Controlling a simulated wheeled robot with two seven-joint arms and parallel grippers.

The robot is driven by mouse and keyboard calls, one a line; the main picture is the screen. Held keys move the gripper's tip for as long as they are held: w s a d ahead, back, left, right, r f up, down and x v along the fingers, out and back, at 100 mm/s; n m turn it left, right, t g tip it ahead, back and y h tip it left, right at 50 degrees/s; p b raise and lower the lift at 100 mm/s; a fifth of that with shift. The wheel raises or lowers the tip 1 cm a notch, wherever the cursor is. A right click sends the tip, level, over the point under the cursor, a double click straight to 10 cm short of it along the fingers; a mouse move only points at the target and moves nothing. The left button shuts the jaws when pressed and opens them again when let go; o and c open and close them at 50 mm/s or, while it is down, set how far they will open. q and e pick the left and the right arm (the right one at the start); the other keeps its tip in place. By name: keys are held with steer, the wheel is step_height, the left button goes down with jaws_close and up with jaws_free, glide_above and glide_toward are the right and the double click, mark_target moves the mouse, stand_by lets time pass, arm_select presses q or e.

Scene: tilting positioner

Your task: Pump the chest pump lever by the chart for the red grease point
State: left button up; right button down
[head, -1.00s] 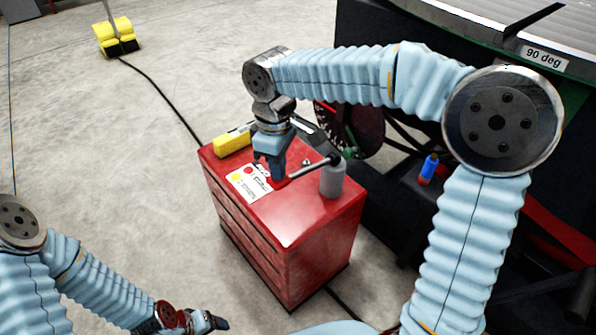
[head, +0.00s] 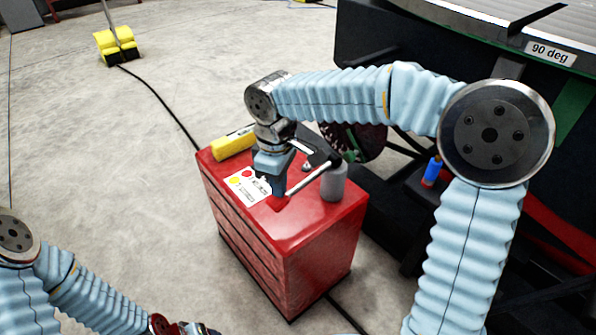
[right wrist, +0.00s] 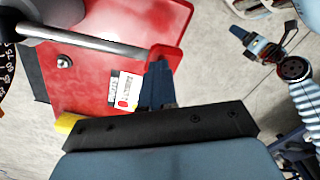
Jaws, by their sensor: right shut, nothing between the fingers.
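The red chest (head: 300,228) stands on the floor with the pump on its top. The pump has a grey cylinder (head: 334,183) and a grey bar lever (head: 308,178), which slopes down to the left. The lever also shows in the right wrist view (right wrist: 95,43). The white chart (head: 240,190) with red and yellow dots lies on the chest top, too small to read. My right gripper (head: 280,189) is shut and empty, fingers down beside the lever's free end; I cannot tell whether they touch. My left gripper (head: 192,328) is at the bottom edge, partly cut off.
A yellow object (head: 233,142) lies at the chest's back left edge. A large dark machine (head: 385,50) with a "90 deg" label stands behind at the right. A blue and red item (head: 432,171) is on its side.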

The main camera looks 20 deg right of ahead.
arm_select(q)
step_height(320, 180, up, 10)
steer(key=d+p, duration=0.2)
steer(key=p, duration=0.8)
steer(key=shift+s+r+p, duration=0.25)
steer(key=shift+s+p, duration=0.05)
steer(key=shift+s, duration=0.1)
arm_select(e)
step_height(320, 180, up, 15)
steer(key=shift+f, duration=0.2)
arm_select(q)
steer(key=shift+d, duration=0.1)
